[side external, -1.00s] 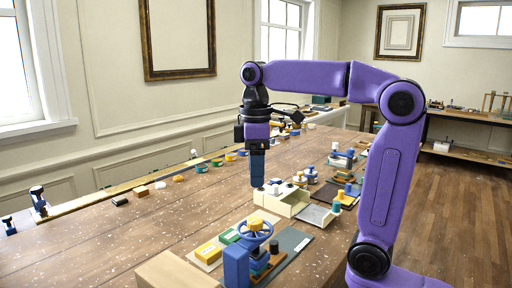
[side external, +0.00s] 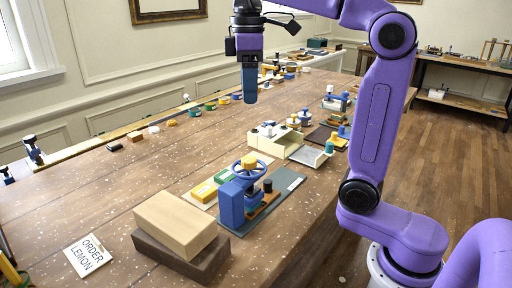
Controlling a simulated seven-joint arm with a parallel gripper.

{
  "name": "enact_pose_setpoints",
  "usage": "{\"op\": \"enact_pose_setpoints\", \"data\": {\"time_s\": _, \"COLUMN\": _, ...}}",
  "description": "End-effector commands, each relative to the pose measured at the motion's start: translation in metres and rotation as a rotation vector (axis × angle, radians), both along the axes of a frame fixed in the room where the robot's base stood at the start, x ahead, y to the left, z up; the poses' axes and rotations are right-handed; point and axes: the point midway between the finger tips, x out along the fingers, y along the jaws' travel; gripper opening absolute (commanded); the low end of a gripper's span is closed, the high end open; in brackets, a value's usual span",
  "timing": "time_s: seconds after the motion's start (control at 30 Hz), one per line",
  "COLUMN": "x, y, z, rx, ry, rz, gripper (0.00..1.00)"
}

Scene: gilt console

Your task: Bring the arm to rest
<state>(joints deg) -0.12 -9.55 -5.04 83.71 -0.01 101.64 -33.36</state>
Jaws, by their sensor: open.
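My gripper (side external: 250,98) hangs pointing down over the wooden table (side external: 130,180), in the upper middle of the side external view. Its fingers look empty and stand clear above the table top, behind the cream open box (side external: 275,146). Seen from the side, the gap between the fingers is hard to make out. My purple arm reaches in from the right, its upper links cut off by the top edge of the picture.
A blue press with a handwheel (side external: 243,168) stands near the middle. In front are a wooden block on a dark base (side external: 178,223) and a card reading "ORDER LEMON" (side external: 88,255). Small coloured pieces line the back strip. The table's left middle is mostly bare.

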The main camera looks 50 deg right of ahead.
Motion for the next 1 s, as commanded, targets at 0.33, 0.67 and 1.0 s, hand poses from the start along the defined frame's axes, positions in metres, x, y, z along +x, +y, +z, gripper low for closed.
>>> {"op": "enact_pose_setpoints", "data": {"time_s": 0.33, "x": -0.01, "y": 0.015, "z": -0.03, "rx": 0.0, "ry": -0.001, "rz": 0.051, "gripper": 0.64}}
{"op": "enact_pose_setpoints", "data": {"time_s": 0.67, "x": -0.047, "y": 0.034, "z": -0.084, "rx": 0.004, "ry": -0.009, "rz": 0.131, "gripper": 0.64}}
{"op": "enact_pose_setpoints", "data": {"time_s": 1.0, "x": -0.107, "y": 0.04, "z": -0.139, "rx": 0.011, "ry": -0.016, "rz": 0.216, "gripper": 0.64}}
